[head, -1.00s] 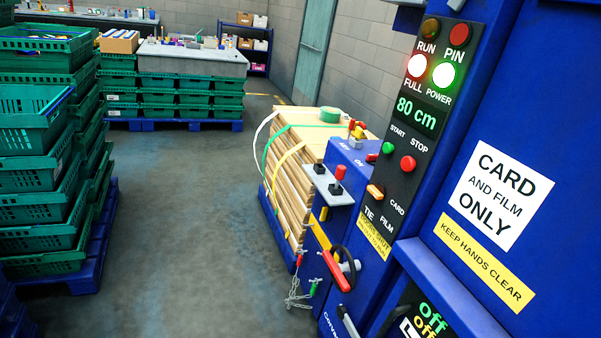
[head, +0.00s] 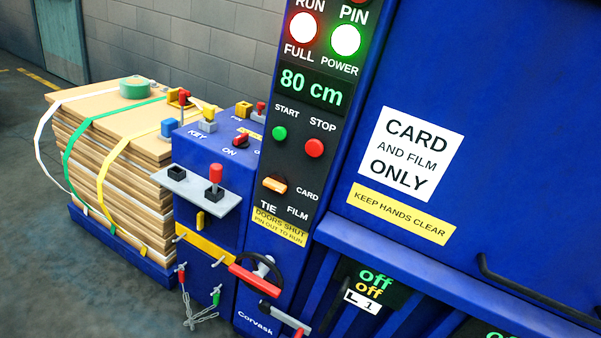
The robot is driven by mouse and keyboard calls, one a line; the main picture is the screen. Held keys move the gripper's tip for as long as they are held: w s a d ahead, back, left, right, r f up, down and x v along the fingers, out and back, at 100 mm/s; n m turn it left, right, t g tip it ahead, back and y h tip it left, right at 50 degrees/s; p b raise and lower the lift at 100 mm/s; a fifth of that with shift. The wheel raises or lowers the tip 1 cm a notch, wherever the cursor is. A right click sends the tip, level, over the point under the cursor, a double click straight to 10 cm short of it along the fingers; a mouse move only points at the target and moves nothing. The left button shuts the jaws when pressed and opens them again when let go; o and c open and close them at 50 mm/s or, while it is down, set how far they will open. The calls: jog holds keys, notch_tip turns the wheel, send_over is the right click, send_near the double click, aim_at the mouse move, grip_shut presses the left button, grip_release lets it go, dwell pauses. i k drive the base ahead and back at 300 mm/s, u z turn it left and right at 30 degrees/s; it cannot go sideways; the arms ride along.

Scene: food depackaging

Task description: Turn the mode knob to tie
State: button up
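The mode knob (head: 275,186) is a small orange bar on the black control panel (head: 320,125) of the blue baler. The words CARD, FILM and TIE stand around it: CARD to its right, FILM below right, TIE just below. The bar lies nearly level, its right end toward CARD; which end is the pointer is hard to tell. My gripper is not in view, and nothing of it shows near the knob.
Above the knob are a green start button (head: 279,133), a red stop button (head: 314,148) and an 80 cm display (head: 312,89). Below is a handwheel (head: 262,272) with a red handle. A lever shelf (head: 190,186) juts out left. Strapped card sheets (head: 100,165) stand further left.

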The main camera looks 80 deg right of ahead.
aim_at(277, 182)
jog(key=z, duration=0.35)
jog(key=i, duration=0.75)
jog(key=z, duration=0.55)
jog(key=k, duration=0.8)
jog(key=z, duration=0.2)
jog(key=i, duration=0.85)
jog(key=u, duration=0.1)
